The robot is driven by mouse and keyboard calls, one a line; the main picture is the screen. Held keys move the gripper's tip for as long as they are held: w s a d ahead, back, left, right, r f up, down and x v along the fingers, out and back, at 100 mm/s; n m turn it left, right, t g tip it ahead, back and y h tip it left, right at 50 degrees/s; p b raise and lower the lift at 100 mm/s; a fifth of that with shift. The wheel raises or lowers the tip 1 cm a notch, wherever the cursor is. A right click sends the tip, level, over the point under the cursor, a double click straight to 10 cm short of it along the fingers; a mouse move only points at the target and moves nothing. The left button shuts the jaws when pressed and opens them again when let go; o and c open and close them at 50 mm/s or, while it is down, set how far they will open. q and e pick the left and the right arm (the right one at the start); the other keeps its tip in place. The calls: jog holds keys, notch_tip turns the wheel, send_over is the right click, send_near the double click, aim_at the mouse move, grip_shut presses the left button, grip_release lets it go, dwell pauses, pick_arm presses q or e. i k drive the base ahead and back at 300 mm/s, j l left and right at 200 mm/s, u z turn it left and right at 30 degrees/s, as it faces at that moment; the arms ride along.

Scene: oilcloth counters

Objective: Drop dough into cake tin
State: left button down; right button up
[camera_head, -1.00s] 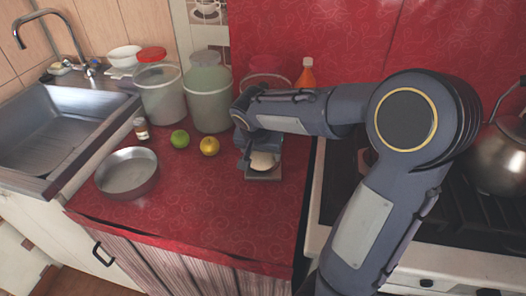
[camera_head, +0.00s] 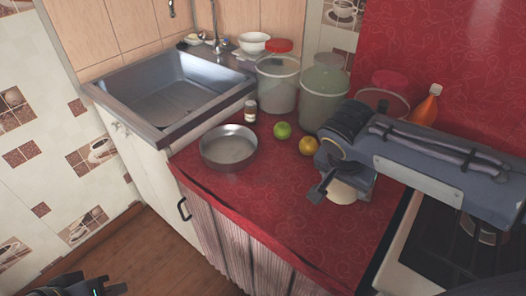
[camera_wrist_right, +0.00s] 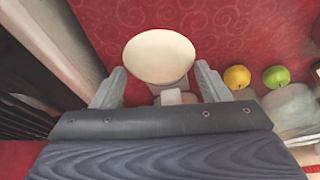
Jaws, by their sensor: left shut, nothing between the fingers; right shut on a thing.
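The round metal cake tin (camera_head: 232,167) stands upright on the red counter near the sink, with its visible inside bare. The dough (camera_head: 342,192) is a pale, rounded piece at my right gripper (camera_head: 332,183), right of the tin and apart from it. In the right wrist view the dough (camera_wrist_right: 160,56) shows as a pale oval between and beyond the fingers of the right gripper (camera_wrist_right: 160,72), which is shut on it. The exact contact is hard to see. My left gripper (camera_head: 110,287) is shut and empty, partly cut off at the bottom left corner, low over the floor.
A green fruit (camera_head: 282,130) and a yellow fruit (camera_head: 309,146) lie between tin and right gripper. A small jar (camera_head: 250,111) and large lidded containers (camera_head: 277,85) stand behind. The sink (camera_head: 170,92) is left, the stove (camera_head: 450,250) right. The counter's front is clear.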

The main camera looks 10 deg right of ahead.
aim_at(236, 150)
jog(key=i+j, duration=0.2)
jog(key=j, duration=0.2)
jog(key=i+j, duration=0.2)
jog(key=j, duration=0.2)
jog(key=i+j, duration=0.2)
jog(key=j, duration=0.15)
jog(key=z, duration=0.05)
